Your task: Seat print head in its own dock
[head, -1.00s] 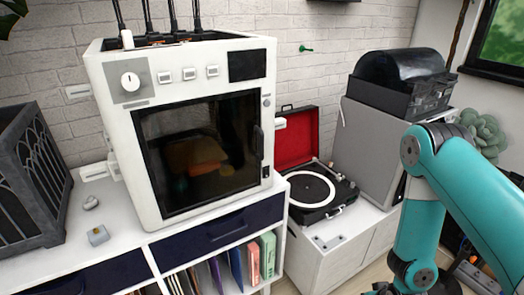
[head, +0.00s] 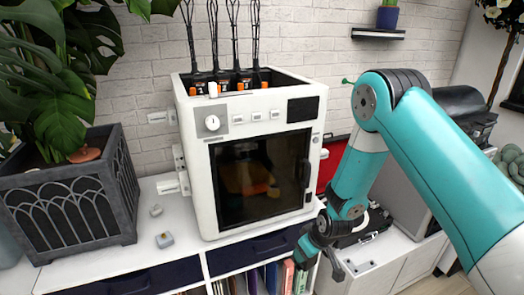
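The white printer cabinet (head: 262,150) stands on the white shelf unit, with its dark glass door shut. In its open top, several black upright parts with orange fronts (head: 243,83) stand in a row, with dark cables rising from them. A small white piece (head: 212,89) sits at the top front edge among them. I cannot tell which part is the print head, or which place is its own dock. My gripper (head: 321,266) hangs low in front of the cabinet's lower right corner. Its fingers look apart, with nothing seen between them.
Two small grey pieces (head: 164,240) lie on the shelf top left of the cabinet. A dark planter (head: 70,205) with a large plant stands at the left. White brackets (head: 183,182) stick out from the cabinet's side. A record player (head: 370,222) is partly hidden behind my arm.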

